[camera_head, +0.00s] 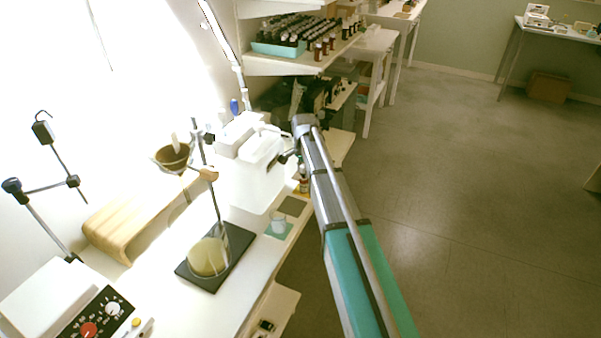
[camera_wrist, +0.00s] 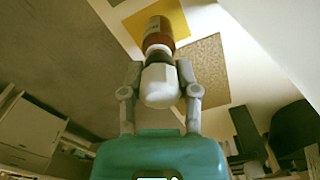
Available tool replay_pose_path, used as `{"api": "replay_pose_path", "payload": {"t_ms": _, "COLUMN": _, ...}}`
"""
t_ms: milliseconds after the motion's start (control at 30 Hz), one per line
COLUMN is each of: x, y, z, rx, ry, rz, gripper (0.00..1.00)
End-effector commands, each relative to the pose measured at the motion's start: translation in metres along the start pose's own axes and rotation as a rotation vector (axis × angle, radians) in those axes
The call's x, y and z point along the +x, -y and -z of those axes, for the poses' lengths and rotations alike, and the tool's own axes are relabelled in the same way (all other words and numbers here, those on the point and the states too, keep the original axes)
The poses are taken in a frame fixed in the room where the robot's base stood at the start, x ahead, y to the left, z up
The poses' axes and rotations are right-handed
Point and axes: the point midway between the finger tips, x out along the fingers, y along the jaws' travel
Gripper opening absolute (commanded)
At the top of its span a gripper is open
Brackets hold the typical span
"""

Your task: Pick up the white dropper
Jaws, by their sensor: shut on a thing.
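In the wrist view, my gripper (camera_wrist: 160,76) has its two grey fingers on either side of the white dropper (camera_wrist: 160,88) and is shut on it. A dark collar sits just beyond the dropper's white top. An amber bottle (camera_wrist: 158,33) is in line beyond the collar. I cannot tell whether the dropper is still seated in the bottle or just clear of it. In the head view, a small amber bottle (camera_head: 303,185) with a pale label stands near the bench edge, below the end of my arm. The dropper is not clear in that view.
A white lidded box (camera_head: 250,185) stands beside the bottle. A beaker (camera_head: 209,255) on a black stand base and a wooden riser (camera_head: 135,215) are on the bench. A shelf behind holds a teal tray (camera_head: 280,48) of dark bottles. Open floor lies to the right.

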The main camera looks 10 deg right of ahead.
Motion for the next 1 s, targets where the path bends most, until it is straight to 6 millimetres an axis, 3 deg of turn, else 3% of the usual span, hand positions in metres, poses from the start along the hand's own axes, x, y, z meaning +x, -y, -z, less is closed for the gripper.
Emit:
{"api": "replay_pose_path", "payload": {"t_ms": 367, "x": -0.022, "y": 0.000, "z": 0.000, "rx": 0.000, "ry": 0.000, "rz": 0.000, "gripper": 0.29}}
{"api": "replay_pose_path", "payload": {"t_ms": 900, "x": -0.076, "y": 0.000, "z": 0.001, "rx": 0.001, "ry": 0.000, "rz": 0.000, "gripper": 0.29}}
{"api": "replay_pose_path", "payload": {"t_ms": 1000, "x": -0.069, "y": -0.019, "z": 0.017, "rx": 0.005, "ry": 0.000, "rz": 0.000, "gripper": 0.29}}
